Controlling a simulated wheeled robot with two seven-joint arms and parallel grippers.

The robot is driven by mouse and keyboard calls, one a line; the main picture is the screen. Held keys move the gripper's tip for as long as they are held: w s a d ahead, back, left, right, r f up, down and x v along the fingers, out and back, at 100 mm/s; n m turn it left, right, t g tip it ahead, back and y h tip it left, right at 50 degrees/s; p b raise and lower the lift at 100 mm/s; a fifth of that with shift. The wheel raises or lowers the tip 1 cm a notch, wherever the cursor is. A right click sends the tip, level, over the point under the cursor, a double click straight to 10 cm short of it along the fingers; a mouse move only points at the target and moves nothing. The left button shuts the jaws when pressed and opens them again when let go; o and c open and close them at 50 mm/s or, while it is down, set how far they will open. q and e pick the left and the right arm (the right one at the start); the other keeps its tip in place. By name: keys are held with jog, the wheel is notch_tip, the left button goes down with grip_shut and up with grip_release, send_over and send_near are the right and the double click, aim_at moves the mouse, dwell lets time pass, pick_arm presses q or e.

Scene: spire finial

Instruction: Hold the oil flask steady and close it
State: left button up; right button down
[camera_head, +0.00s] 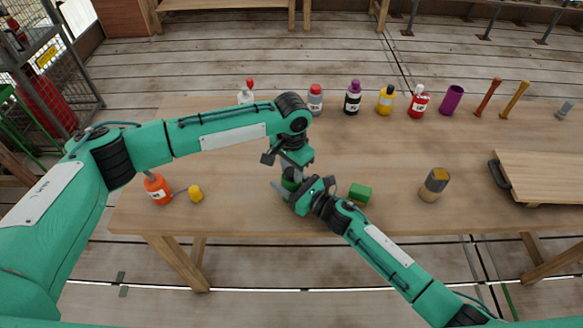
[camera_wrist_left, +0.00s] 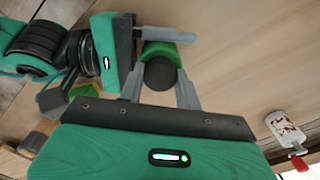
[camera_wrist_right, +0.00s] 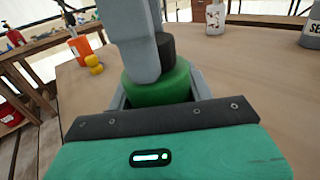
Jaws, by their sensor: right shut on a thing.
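The oil flask is green and upright on the table, mostly hidden by my grippers in the head view (camera_head: 290,184). My right gripper (camera_head: 290,200) is shut around its body from the side. The green flask top fills the middle of the right wrist view (camera_wrist_right: 160,88). A black cap (camera_wrist_right: 168,52) sits at the flask top; whether it is fully seated I cannot tell. My left gripper (camera_head: 293,165) points down from above. Its fingers stand on either side of the black cap (camera_wrist_left: 159,74) in the left wrist view, and look open around it.
A green block (camera_head: 360,193) lies right of my right gripper. An orange bottle (camera_head: 157,190) and yellow piece (camera_head: 195,194) are at left. Several bottles (camera_head: 352,98) line the back.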

pick_arm(q)
jog(key=shift+m, duration=0.9)
jog(key=o, duration=1.1)
jog(key=shift+o, duration=0.2)
notch_tip(320, 180, up, 12)
pick_arm(e)
jog(key=c, duration=0.5)
grip_release()
